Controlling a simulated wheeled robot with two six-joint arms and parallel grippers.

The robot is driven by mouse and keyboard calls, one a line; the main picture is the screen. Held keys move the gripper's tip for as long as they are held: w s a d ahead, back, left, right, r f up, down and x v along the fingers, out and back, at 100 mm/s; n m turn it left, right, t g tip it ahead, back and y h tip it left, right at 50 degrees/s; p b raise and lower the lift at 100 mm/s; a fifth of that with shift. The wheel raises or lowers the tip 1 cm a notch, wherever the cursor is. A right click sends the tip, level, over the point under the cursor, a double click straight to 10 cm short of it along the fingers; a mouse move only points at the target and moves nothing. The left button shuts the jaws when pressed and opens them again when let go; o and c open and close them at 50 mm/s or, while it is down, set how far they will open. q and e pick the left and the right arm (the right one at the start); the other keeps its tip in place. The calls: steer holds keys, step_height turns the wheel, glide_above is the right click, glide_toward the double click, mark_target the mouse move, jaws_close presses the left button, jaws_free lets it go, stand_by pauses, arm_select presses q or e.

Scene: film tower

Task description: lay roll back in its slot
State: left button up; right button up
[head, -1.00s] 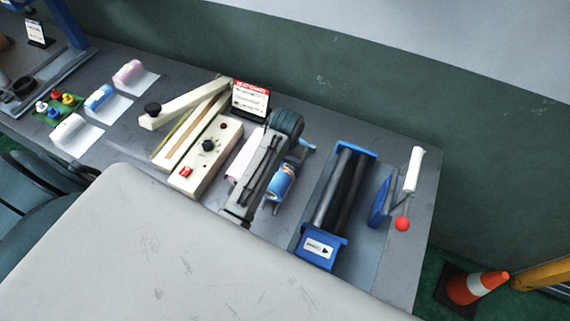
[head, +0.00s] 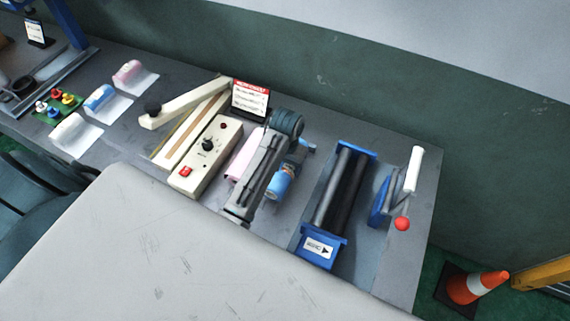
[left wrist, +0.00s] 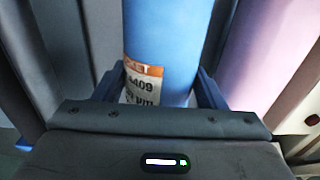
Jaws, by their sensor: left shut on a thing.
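A blue roll (head: 279,184) with an orange and white label is partly hidden behind my dark left arm in the head view. In the left wrist view the blue roll (left wrist: 165,35) runs between the two blue fingers of my left gripper (left wrist: 160,90), which is shut on it. In the head view only a bit of that gripper (head: 306,148) shows past the arm. A pink roll (head: 242,160) lies on the other side of the arm, and it also shows in the left wrist view (left wrist: 275,50). I cannot tell whether the blue roll touches a slot. My right gripper is not in view.
A blue frame with dark rollers (head: 318,247) stands right of the roll. A blue stand with a white handle and red knob (head: 403,224) is at the right end. A cream sealer (head: 205,160) and a red-topped sign (head: 250,98) stand left. A pale worktop (head: 180,250) fills the front.

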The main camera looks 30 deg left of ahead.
arm_select(q)
steer(key=shift+f, duration=0.65)
steer(key=shift+f+b, duration=0.3)
steer(key=shift+f, duration=0.05)
steer(key=o, duration=1.7)
steer(key=shift+c, duration=0.2)
